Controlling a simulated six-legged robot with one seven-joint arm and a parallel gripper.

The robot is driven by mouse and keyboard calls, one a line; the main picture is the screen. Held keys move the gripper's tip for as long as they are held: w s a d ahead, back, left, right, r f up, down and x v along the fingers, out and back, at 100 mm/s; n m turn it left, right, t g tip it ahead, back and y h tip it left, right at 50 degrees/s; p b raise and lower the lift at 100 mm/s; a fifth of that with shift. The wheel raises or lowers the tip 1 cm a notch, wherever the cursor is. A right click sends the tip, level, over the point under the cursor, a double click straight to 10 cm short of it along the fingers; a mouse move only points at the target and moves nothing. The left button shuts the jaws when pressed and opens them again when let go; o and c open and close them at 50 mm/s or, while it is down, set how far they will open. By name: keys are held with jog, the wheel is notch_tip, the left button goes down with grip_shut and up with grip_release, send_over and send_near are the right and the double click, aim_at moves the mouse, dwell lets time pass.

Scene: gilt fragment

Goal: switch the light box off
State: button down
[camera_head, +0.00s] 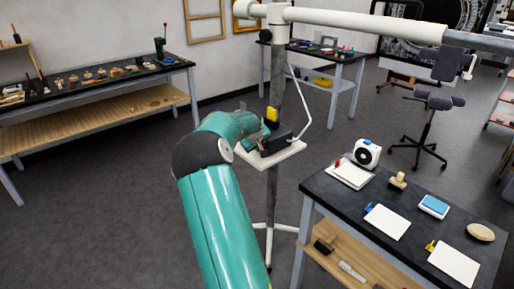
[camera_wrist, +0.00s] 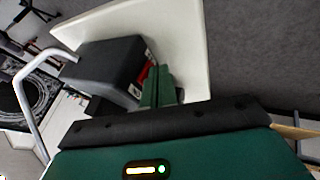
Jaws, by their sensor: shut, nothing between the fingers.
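A black box (camera_wrist: 108,62) sits on a white plate (camera_wrist: 188,40) in the wrist view. A red switch (camera_wrist: 146,76) shows on the side of the box facing my gripper. My gripper (camera_wrist: 158,86) has its green fingers shut and empty, their tips right beside the red switch; I cannot tell whether they touch it. In the head view the same box (camera_head: 278,140) stands on the white plate (camera_head: 268,159) fixed to a stand, and my arm reaches it from the left. The switch is hidden there. I see no clear sign of whether a light is on.
The stand's grey pole (camera_head: 272,190) rises beside my arm to a long white boom (camera_head: 370,25) overhead. A dark worktable (camera_head: 400,190) with papers, a stamp and a white device (camera_head: 367,153) stands at right. Open floor lies at left.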

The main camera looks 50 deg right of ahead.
jog(key=shift+d+f+h, duration=0.1)
jog(key=shift+d+h, duration=0.05)
jog(key=shift+h, duration=0.15)
jog(key=shift+s+r, duration=0.1)
jog(key=shift+r, duration=0.75)
